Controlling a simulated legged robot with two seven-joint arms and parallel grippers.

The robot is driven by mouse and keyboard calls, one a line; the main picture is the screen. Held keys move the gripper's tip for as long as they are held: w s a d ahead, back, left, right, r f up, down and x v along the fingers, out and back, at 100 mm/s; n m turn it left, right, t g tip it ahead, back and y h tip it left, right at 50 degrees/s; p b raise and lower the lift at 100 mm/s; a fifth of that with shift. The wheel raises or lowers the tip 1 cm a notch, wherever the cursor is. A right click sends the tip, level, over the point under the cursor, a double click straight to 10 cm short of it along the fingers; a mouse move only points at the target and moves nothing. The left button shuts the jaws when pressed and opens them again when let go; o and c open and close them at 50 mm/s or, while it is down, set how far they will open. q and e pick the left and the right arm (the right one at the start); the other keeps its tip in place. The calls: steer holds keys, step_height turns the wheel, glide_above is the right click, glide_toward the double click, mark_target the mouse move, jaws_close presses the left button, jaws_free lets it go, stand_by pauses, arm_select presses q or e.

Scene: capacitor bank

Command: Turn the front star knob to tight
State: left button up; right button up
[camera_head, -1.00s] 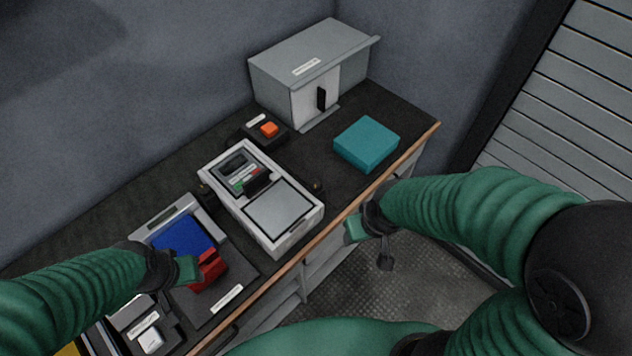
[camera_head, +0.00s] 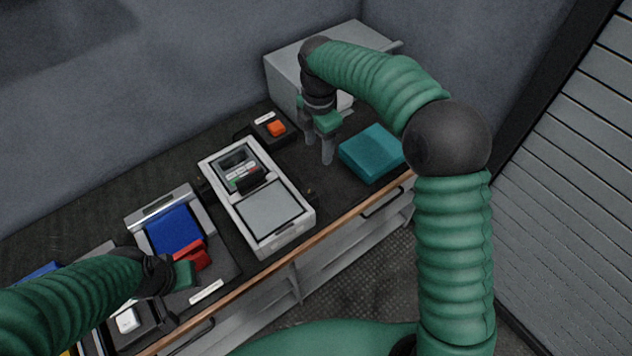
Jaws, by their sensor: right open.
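A white instrument case (camera_head: 283,232) with a display and a grey panel stands on the dark bench mat. A small dark piece with a brassy spot (camera_head: 310,190) shows at its right side, perhaps a star knob; it is too small to tell its shape or setting. Another dark piece (camera_head: 203,187) shows at its left side. My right gripper (camera_head: 320,160) is open and empty, pointing down above the mat, behind the brassy piece and left of the teal block. My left gripper (camera_head: 188,274) is low at the left, beside a red part (camera_head: 193,254); its fingers are unclear.
A teal block (camera_head: 372,153) lies right of my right gripper. A grey cabinet (camera_head: 285,78) stands behind it, partly hidden by my arm. An orange button box (camera_head: 275,128) is to the left. A blue pad (camera_head: 173,231) is at the left. The bench's wooden edge (camera_head: 290,262) runs along the front.

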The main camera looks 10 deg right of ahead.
glide_above(309, 188)
steer(key=shift+n, duration=0.3)
steer(key=f, duration=1.1)
steer(key=shift+a+p, duration=0.35)
steer(key=d+f, duration=0.1)
steer(key=f, duration=0.2)
steer(key=d+f, duration=0.1)
steer(key=shift+d+f, duration=0.3)
steer(key=shift+f, duration=0.1)
steer(key=shift+a+f, duration=0.2)
steer(key=shift+f, duration=0.05)
steer(key=a, duration=0.2)
steer(key=shift+a+r, duration=0.15)
steer(key=shift+a, duration=0.3)
steer(key=shift+c, duration=1.1)
steer(key=shift+d, duration=0.2)
steer(key=shift+c, duration=1.3)
steer(key=shift+d, duration=0.4)
steer(key=shift+c, duration=1)
steer(key=shift+d, duration=0.55)
jaws_close()
steer(key=shift+a, duration=0.45)
arm_select(q)
steer(key=a, duration=0.3)
steer(key=shift+r, duration=0.35)
